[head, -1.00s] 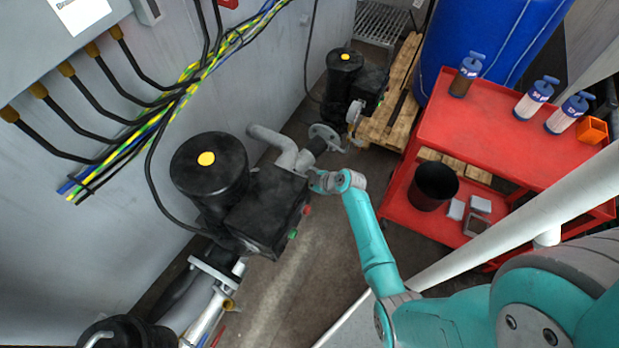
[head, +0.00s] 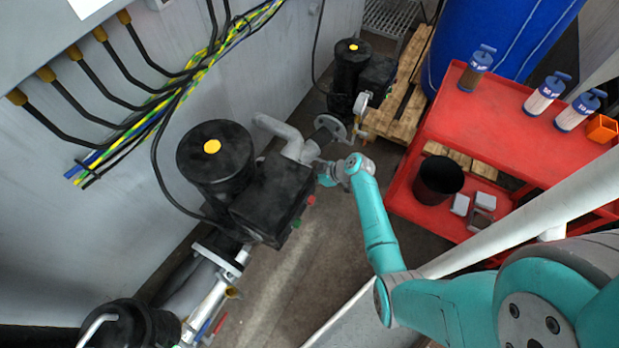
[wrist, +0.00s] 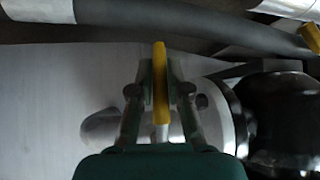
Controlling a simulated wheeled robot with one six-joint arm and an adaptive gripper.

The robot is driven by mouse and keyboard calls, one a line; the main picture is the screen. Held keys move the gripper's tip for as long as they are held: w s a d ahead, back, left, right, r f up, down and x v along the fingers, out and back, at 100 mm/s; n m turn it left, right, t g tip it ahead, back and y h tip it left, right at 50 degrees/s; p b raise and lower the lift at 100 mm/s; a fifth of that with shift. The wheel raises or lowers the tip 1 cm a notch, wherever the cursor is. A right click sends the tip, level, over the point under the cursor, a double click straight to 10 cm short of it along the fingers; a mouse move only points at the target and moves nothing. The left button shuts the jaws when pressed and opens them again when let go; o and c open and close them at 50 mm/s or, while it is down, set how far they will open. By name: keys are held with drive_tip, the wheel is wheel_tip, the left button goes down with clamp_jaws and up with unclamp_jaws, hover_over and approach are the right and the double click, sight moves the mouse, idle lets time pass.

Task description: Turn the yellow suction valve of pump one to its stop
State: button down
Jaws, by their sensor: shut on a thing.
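The yellow valve handle (wrist: 161,100) stands upright as a narrow bar in the middle of the wrist view. My gripper (wrist: 160,78) is shut on it, with one finger on each side. In the head view my gripper (head: 326,175) is beside the large black pump (head: 270,200) with a yellow cap, on its right side near the grey pipe. The held handle cannot be made out there, and the valve body is mostly hidden.
A second black pump (head: 352,65) stands farther back. The red cart (head: 480,140) with bottles and a black bucket (head: 438,180) is right of my arm. A blue drum (head: 500,40) stands on a pallet. Another yellow handle (wrist: 312,37) shows at the wrist view's right edge.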

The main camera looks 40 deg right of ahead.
drive_tip(key=shift+a, duration=0.1)
drive_tip(key=c, duration=1.1)
unclamp_jaws()
drive_tip(key=shift+s, duration=0.1)
drive_tip(key=shift+v, duration=5.95)
drive_tip(key=shift+f, duration=0.1)
